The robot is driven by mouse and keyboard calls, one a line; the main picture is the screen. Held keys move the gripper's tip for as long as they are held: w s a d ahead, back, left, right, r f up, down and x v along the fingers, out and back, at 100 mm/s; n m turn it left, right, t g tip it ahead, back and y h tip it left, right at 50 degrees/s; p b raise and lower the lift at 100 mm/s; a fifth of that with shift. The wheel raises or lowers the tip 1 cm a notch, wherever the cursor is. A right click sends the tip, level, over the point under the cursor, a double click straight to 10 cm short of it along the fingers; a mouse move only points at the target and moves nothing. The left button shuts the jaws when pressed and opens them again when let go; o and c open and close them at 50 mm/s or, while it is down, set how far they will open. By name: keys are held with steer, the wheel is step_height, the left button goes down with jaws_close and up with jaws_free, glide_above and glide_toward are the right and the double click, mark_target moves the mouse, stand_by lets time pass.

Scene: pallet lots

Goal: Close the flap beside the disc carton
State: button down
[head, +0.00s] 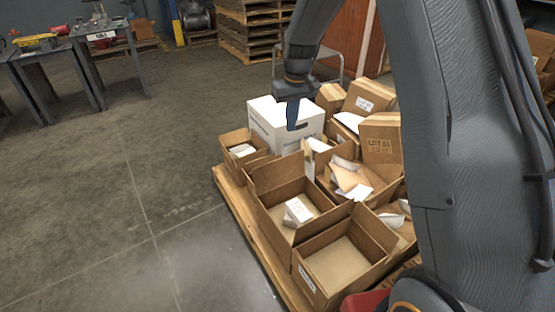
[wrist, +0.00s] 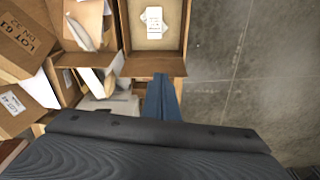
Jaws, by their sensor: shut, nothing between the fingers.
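I cannot make out discs or tell which carton is the disc carton.
The white box (head: 262,134) with a handle hole stands behind. An empty open carton (head: 312,283) is at the pallet's (head: 235,205) near end. Paper-filled and closed cartons (head: 381,137) crowd the right. Floor left of the pallet is clear, with a workbench (head: 125,52) farther back.

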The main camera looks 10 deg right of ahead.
steer(key=w+a+f+n+b, duration=0.25)
steer(key=w+f+b, duration=0.35)
steer(key=w+f, duration=0.85)
step_height(320, 180, down, 10)
steer(key=w+a, duration=0.1)
steer(key=w, duration=0.1)
steer(key=shift+m, duration=0.35)
steer(key=shift+s+d+r, duration=0.2)
steer(key=shift+s+r, duration=0.05)
steer(key=shift+s, duration=0.35)
steer(key=shift+s+d+r, duration=0.15)
steer(key=shift+s+r, duration=0.1)
steer(key=shift+s, duration=0.35)
steer(key=shift+s+d+r, duration=0.2)
steer(key=shift+s+r, duration=0.05)
steer(key=shift+s, duration=0.35)
steer(key=shift+s+a+t, duration=0.1)
steer(key=shift+t, duration=0.2)
